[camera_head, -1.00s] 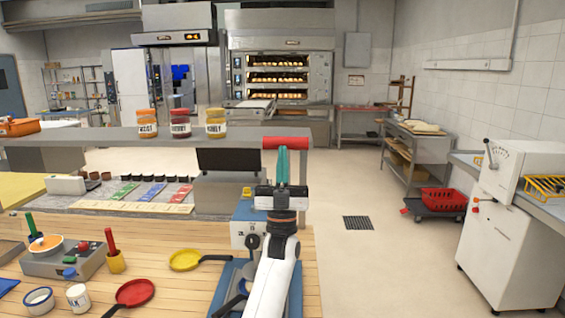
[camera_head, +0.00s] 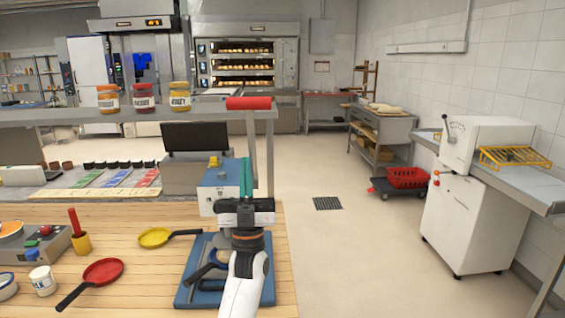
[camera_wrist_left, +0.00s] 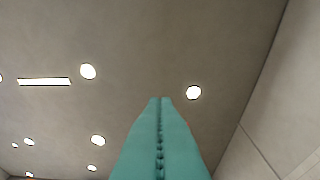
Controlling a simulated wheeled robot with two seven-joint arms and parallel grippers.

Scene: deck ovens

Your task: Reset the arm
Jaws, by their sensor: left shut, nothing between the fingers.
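My left gripper (camera_head: 246,178) points upward with its teal fingers together and nothing between them. It stands over the right end of the wooden counter (camera_head: 130,288), in front of a blue and white box-shaped device (camera_head: 218,190). In the left wrist view the teal fingers (camera_wrist_left: 160,110) touch along their length, with only ceiling and lights beyond them. My white left arm rises from the bottom of the head view. My right gripper is not in view.
A yellow pan (camera_head: 155,237), a red pan (camera_head: 103,271) and a white jar (camera_head: 42,281) sit on the counter. A blue board (camera_head: 190,292) lies by my arm. Three jars, one a red jar (camera_head: 144,97), stand on the shelf (camera_head: 60,115). The floor (camera_head: 350,250) to the right is open.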

